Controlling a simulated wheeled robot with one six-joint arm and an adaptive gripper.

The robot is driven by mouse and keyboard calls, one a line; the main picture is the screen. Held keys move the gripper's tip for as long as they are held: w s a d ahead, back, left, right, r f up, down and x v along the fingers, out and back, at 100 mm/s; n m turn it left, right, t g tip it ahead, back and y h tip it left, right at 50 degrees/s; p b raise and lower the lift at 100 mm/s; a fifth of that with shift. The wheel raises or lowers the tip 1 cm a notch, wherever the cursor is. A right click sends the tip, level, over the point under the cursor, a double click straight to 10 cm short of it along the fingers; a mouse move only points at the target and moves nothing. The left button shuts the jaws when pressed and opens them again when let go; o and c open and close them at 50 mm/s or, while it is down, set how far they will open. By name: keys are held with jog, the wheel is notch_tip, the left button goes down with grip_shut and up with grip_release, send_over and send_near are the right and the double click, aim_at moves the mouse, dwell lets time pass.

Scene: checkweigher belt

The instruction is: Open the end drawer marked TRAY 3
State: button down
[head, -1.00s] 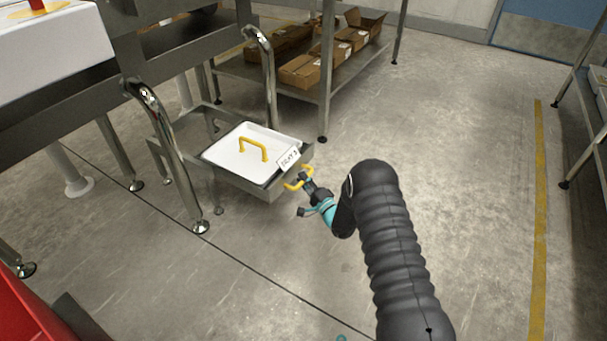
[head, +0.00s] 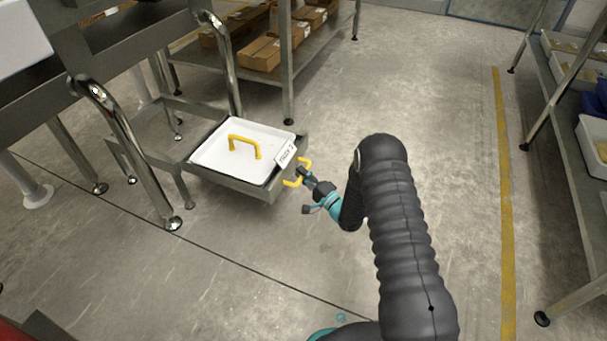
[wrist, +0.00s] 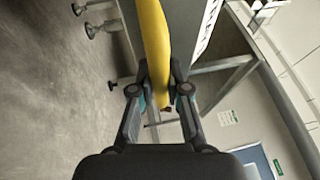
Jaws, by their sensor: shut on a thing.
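The TRAY 3 drawer (head: 232,185) is a grey metal drawer low on the steel frame. It stands pulled out, open at the top. A white tray or lid (head: 215,155) with a yellow handle (head: 243,142) on top sits in it. A white label (head: 286,154) is on the drawer's front. The drawer's yellow pull handle (head: 306,161) is on the front face. My gripper (head: 304,175) is shut on this pull handle. In the wrist view the yellow handle (wrist: 154,40) runs down between the fingertips of my gripper (wrist: 159,88). The drawer's inner back end is hidden.
Chrome legs (head: 130,150) of the frame stand left of the drawer. A steel shelf with cardboard boxes (head: 262,54) is behind it. A rack with trays (head: 590,140) stands at the right. The floor (head: 440,110) between, with a yellow line (head: 505,200), is clear.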

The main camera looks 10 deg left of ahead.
jog(key=shift+s+a, duration=0.1)
jog(key=c, duration=1.1)
grip_release()
jog(key=shift+c, duration=0.2)
jog(key=v, duration=1.2)
